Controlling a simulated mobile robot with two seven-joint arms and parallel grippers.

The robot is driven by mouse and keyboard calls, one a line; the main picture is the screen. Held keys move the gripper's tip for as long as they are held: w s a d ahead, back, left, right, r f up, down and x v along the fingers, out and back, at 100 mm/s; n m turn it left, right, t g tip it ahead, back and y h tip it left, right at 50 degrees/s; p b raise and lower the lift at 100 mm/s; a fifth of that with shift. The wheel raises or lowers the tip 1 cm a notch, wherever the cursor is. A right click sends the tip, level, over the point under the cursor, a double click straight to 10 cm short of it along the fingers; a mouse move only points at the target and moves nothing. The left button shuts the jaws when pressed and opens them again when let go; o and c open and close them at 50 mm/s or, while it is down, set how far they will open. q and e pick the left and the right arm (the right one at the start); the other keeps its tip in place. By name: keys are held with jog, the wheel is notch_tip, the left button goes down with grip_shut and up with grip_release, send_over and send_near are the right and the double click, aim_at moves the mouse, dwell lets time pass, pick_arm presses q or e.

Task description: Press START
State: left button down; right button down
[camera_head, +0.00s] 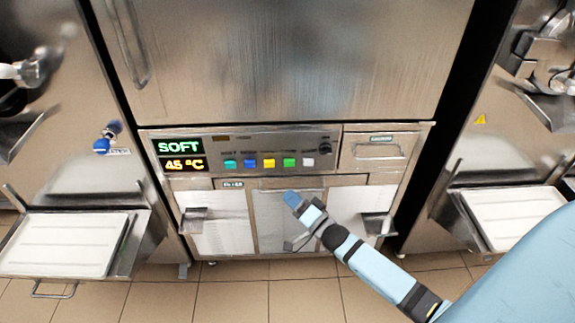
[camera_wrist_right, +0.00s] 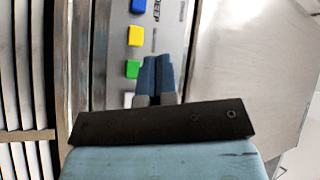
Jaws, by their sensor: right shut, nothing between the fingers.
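The control panel (camera_head: 220,146) of the middle freezer has a display (camera_head: 181,156) reading SOFT and 45 °C. To its right is a row of buttons: teal (camera_head: 230,164), blue (camera_head: 249,163), yellow (camera_head: 269,163), green (camera_head: 289,162) and white (camera_head: 308,162). Their labels are too small to read for certain. My right gripper (camera_head: 292,199) is shut and empty, below the green button in the head view. In the right wrist view its blue fingers (camera_wrist_right: 160,76) are together beside the green button (camera_wrist_right: 133,69), with the yellow button (camera_wrist_right: 134,36) further up. My left gripper is not in view.
A black knob (camera_head: 325,148) sits right of the buttons. Below the panel are front panels with small protruding brackets (camera_head: 195,214). Machines with white trays (camera_head: 65,243) stand on both sides. The tiled floor (camera_head: 240,295) in front is clear.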

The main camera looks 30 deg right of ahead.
aim_at(289, 163)
pick_arm(q)
jog(key=b, duration=0.3)
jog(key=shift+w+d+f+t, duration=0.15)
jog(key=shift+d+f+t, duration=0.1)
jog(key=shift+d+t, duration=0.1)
pick_arm(e)
jog(key=w+d, duration=0.4)
jog(key=w, duration=0.3)
jog(key=shift+w+d, duration=0.25)
jog(key=shift+d, duration=0.05)
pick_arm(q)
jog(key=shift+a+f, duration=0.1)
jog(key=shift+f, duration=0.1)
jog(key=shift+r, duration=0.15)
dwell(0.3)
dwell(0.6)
pick_arm(e)
jog(key=shift+w+d, duration=0.2)
jog(key=shift+w, duration=0.15)
